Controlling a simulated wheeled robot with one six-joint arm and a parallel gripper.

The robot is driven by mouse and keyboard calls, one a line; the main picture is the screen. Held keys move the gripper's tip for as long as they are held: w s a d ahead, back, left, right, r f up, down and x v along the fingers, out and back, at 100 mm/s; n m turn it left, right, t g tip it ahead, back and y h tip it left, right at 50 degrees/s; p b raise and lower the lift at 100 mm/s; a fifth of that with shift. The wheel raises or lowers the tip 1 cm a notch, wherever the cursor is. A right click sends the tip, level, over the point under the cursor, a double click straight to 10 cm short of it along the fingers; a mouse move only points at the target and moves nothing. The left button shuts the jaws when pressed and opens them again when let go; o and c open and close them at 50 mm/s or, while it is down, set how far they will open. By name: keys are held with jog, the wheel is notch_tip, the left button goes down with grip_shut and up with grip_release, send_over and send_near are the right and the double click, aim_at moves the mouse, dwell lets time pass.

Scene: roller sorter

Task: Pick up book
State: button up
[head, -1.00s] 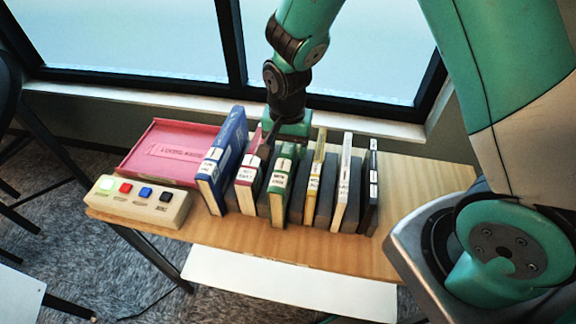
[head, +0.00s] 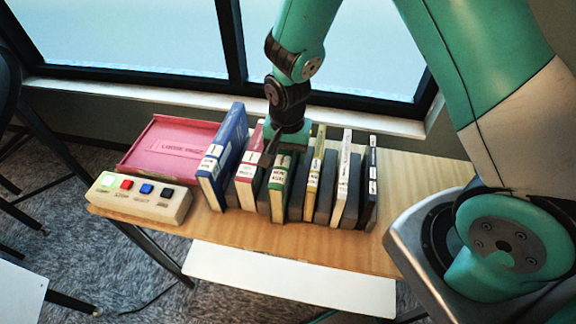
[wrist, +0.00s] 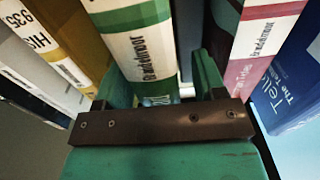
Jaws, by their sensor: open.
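Several upright books stand in a row between grey dividers on a wooden table. They are a blue book (head: 224,155), a red-and-white book (head: 248,168), a green book (head: 279,180), a yellow one (head: 315,170) and a white one (head: 346,175). My gripper (head: 279,150) is over the row at the green book's upper part. In the wrist view my open gripper (wrist: 160,82) has a finger on each side of the green book (wrist: 140,45). I cannot tell whether the fingers touch it.
A pink tray (head: 150,168) lies at the table's left, behind a button box (head: 140,200) with several coloured buttons. A dark book (head: 371,180) ends the row at right. The table's right side is bare. A window stands behind.

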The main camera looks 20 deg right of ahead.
jog(key=shift+c, duration=0.2)
grip_shut()
dwell(0.3)
notch_tip(320, 180, up, 21)
jog(key=b, duration=0.2)
jog(key=shift+f+b, duration=0.2)
jog(key=shift+b, duration=0.1)
dwell(0.4)
